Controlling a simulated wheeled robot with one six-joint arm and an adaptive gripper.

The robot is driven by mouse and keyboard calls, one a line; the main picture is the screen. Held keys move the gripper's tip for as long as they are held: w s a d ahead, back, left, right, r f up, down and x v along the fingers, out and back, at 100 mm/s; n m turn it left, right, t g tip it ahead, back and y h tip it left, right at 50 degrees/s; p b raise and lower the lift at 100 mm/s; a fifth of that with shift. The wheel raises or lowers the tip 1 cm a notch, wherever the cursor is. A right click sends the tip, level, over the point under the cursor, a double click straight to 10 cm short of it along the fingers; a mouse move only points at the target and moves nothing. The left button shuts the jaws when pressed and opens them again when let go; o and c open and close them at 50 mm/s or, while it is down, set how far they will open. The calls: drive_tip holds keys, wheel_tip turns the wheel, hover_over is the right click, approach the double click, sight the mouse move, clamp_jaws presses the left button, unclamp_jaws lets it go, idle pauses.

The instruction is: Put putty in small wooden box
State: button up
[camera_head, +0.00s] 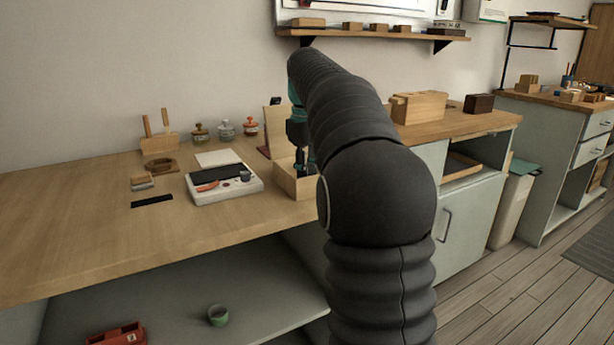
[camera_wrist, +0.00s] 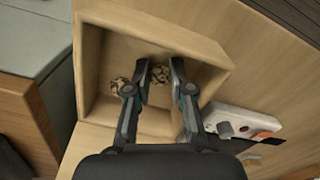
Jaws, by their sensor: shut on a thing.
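The small wooden box (camera_wrist: 88,70) is an open-topped, pale wooden box, and in the wrist view I look down into it. In the head view the box (camera_head: 285,180) stands on the bench, partly hidden by my arm. My gripper (camera_wrist: 157,68) reaches over and into the box, its fingers pointing inward. A mottled brown-and-cream lump, which I take for the putty (camera_wrist: 160,73), is between the fingers, held near the tips. Another mottled patch (camera_wrist: 121,87) shows just outside the left finger; I cannot tell whether it is separate.
Small lidded jars (camera_head: 226,129) stand behind.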

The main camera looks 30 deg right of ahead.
drive_tip(key=shift+f, duration=0.15)
drive_tip(key=o, duration=0.8)
wheel_tip(320, 180, up, 12)
drive_tip(key=shift+r+p, duration=0.15)
drive_tip(key=shift+p, duration=1.05)
